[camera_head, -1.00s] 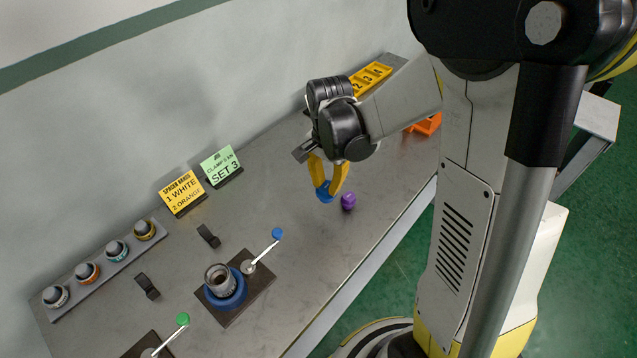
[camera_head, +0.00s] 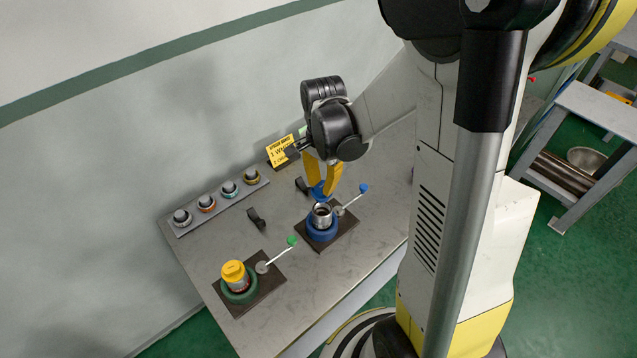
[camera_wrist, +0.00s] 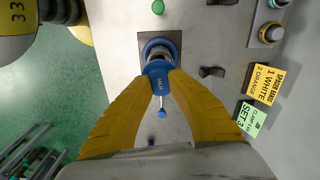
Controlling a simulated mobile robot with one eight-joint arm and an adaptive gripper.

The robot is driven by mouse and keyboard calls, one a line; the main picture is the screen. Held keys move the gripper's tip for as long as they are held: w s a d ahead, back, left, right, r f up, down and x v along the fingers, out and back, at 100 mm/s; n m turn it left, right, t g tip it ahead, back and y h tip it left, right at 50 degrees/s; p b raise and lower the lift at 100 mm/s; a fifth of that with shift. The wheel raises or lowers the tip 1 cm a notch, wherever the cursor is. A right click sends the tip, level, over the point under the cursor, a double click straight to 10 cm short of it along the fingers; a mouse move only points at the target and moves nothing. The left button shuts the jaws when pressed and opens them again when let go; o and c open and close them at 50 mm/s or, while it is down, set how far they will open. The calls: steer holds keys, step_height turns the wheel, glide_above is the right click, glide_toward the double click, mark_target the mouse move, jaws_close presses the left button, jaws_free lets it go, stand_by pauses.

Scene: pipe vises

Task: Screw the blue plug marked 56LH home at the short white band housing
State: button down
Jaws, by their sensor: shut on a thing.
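My gripper (camera_head: 321,186) is shut on the blue plug (camera_head: 319,193). The plug also shows between the yellow fingers in the wrist view (camera_wrist: 157,70), with a mark too small to read surely. An open-topped metal housing (camera_head: 322,211) stands upright in the blue ring vise (camera_head: 322,232). The plug is just above and behind its mouth in the head view. In the wrist view the plug overlaps the near side of the vise, so I cannot tell whether they touch. The housing's band colour is not clear.
A green ring vise (camera_head: 239,294) holds a housing with a yellow cap (camera_head: 233,270). A blue-tipped lever (camera_head: 352,200) and a green-tipped lever (camera_head: 279,253) stick up beside the vises. A rack (camera_head: 219,204) of several banded pieces lies along the wall. A yellow sign (camera_head: 281,151) stands behind.

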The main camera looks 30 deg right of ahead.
mark_target(322, 193)
steer(key=shift+d, duration=0.2)
steer(key=shift+f, duration=0.1)
steer(key=shift+a+f+b, duration=0.1)
steer(key=shift+f+b, duration=1.75)
steer(key=shift+f+b, duration=1.65)
steer(key=c, duration=1.3)
jaws_free()
steer(key=shift+r, duration=0.1)
step_height(322, 193, up, 12)
